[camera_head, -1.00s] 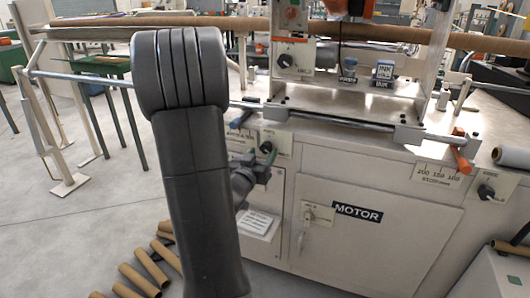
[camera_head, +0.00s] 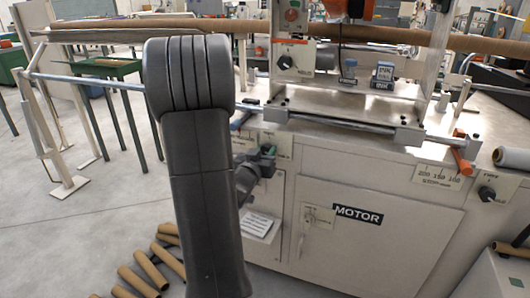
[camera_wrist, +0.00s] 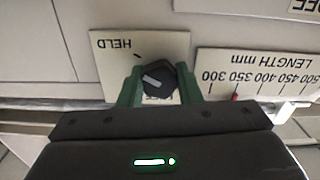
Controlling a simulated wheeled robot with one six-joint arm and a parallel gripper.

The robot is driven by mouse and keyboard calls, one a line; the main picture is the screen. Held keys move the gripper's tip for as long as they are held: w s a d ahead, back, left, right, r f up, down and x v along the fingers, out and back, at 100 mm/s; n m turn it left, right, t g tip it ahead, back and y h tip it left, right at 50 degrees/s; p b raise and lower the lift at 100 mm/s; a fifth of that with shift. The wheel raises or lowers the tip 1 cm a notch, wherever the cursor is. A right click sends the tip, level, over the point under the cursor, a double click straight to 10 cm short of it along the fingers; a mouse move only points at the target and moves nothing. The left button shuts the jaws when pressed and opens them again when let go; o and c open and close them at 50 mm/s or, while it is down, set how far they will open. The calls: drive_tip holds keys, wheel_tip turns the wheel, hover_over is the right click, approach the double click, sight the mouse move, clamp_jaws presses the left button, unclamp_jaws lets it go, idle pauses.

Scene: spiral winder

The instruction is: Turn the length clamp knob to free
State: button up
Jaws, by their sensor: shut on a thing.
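The length clamp knob (camera_wrist: 156,79) is a small black knob with a white pointer mark, on a cream plate (camera_wrist: 110,65) in the wrist view. The plate's word HELD appears upside down above the knob. The white mark slants, with its upper end toward the left. My gripper (camera_wrist: 158,82) is shut on the knob, one green finger on each side. In the head view my gripper (camera_head: 266,153) is at the machine's front panel and mostly covers the knob.
A length scale (camera_wrist: 260,72) with a red marker is right of the knob plate in the wrist view. In the head view, the MOTOR door (camera_head: 380,235) is to the right below my gripper. Cardboard tubes (camera_head: 150,268) lie on the floor at lower left.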

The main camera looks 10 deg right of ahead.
drive_tip(key=n+p, duration=0.3)
drive_tip(key=n, duration=0.2)
drive_tip(key=shift+r+n, duration=0.1)
drive_tip(key=shift+n, duration=0.2)
drive_tip(key=n+p, duration=0.3)
drive_tip(key=n, duration=0.3)
drive_tip(key=shift+p, duration=0.4)
drive_tip(key=n+p, duration=0.3)
drive_tip(key=n, duration=0.3)
drive_tip(key=shift+n, duration=0.3)
drive_tip(key=n+p, duration=0.2)
drive_tip(key=n, duration=0.3)
drive_tip(key=shift+n, duration=0.3)
drive_tip(key=shift+p, duration=0.3)
drive_tip(key=o, duration=1)
